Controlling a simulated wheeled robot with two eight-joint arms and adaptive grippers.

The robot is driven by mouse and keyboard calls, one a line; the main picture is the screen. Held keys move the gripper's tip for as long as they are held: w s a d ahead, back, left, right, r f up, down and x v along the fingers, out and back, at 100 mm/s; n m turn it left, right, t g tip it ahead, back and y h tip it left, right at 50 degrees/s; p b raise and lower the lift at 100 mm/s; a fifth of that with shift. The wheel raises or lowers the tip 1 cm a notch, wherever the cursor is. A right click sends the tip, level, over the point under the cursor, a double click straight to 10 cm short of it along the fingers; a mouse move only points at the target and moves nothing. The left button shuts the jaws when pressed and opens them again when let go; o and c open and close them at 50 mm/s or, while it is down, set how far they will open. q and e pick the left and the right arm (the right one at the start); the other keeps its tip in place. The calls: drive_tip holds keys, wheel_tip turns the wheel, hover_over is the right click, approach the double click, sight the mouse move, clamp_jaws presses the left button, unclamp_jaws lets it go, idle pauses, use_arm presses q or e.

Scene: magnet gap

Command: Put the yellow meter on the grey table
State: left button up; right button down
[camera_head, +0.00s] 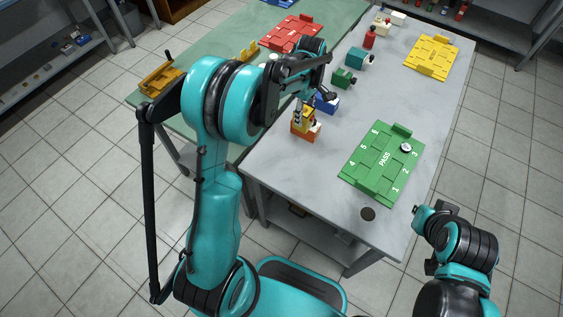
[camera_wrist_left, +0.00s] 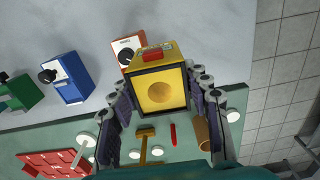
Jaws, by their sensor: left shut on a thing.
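My left gripper (camera_wrist_left: 158,100) is shut on the yellow meter (camera_wrist_left: 160,87), with a finger on each side of it. In the head view the yellow meter (camera_head: 308,114) shows partly, below my left wrist and close to the orange meter (camera_head: 305,131). It appears over the near-left edge of the grey table (camera_head: 270,165); whether it touches the table cannot be told. My right arm is at the lower right, but its gripper cannot be made out.
A blue meter (camera_head: 327,103) and a green one (camera_head: 343,77) stand beyond on the grey table. A green board (camera_head: 365,185) and a yellow board (camera_head: 433,50) lie on it. The green table (camera_head: 225,65) adjoins on the left, with a red board (camera_head: 290,33).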

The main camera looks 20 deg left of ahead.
use_arm(q)
drive_tip(key=s+a+f+b, duration=0.1)
drive_tip(key=s+f+b, duration=0.1)
drive_tip(key=s+f, duration=0.1)
drive_tip(key=s+a+f+b, duration=0.1)
drive_tip(key=s+f+b, duration=0.1)
drive_tip(key=s+f, duration=0.2)
drive_tip(key=s+a+f+b, duration=0.1)
drive_tip(key=s+f+b, duration=0.1)
drive_tip(key=s+f, duration=0.2)
drive_tip(key=shift+a+f, duration=0.1)
drive_tip(key=shift+f, duration=0.05)
drive_tip(key=o, duration=0.8)
drive_tip(key=shift+f, duration=0.1)
drive_tip(key=o, duration=0.5)
drive_tip(key=shift+c, duration=0.2)
drive_tip(key=shift+r, duration=0.2)
